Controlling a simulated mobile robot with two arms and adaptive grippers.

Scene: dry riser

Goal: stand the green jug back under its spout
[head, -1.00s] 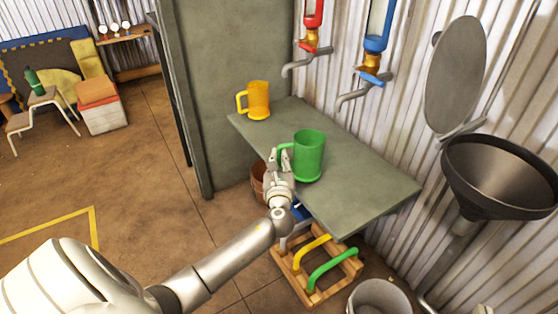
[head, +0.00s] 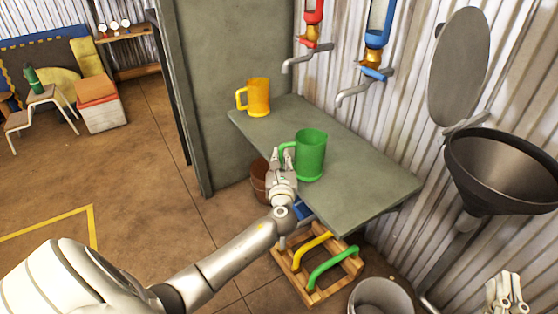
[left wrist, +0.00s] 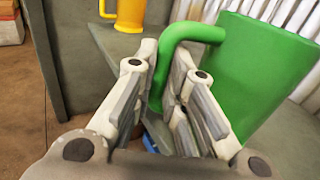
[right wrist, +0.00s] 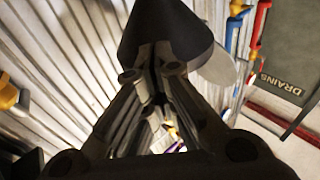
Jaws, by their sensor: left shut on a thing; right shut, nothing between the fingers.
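The green jug (head: 311,158) stands upright on the grey shelf (head: 365,185), by its front edge, handle to the left. It fills the right of the left wrist view (left wrist: 255,75). My left gripper (head: 283,157) is shut on the jug's handle. Two grey spouts hang from the wall behind: one below a red tap (head: 309,42), one below a blue tap (head: 374,72). The jug is in front of the blue tap's spout; I cannot tell if it is beneath it. My right gripper (head: 508,283) is shut and empty at the lower right.
A yellow jug (head: 258,98) stands at the shelf's far left end. A dark funnel (head: 500,172) with a raised round lid (head: 460,70) is right of the shelf. Below are a wooden rack (head: 318,283) with coloured handles and a grey bucket (head: 380,298). Floor at left is open.

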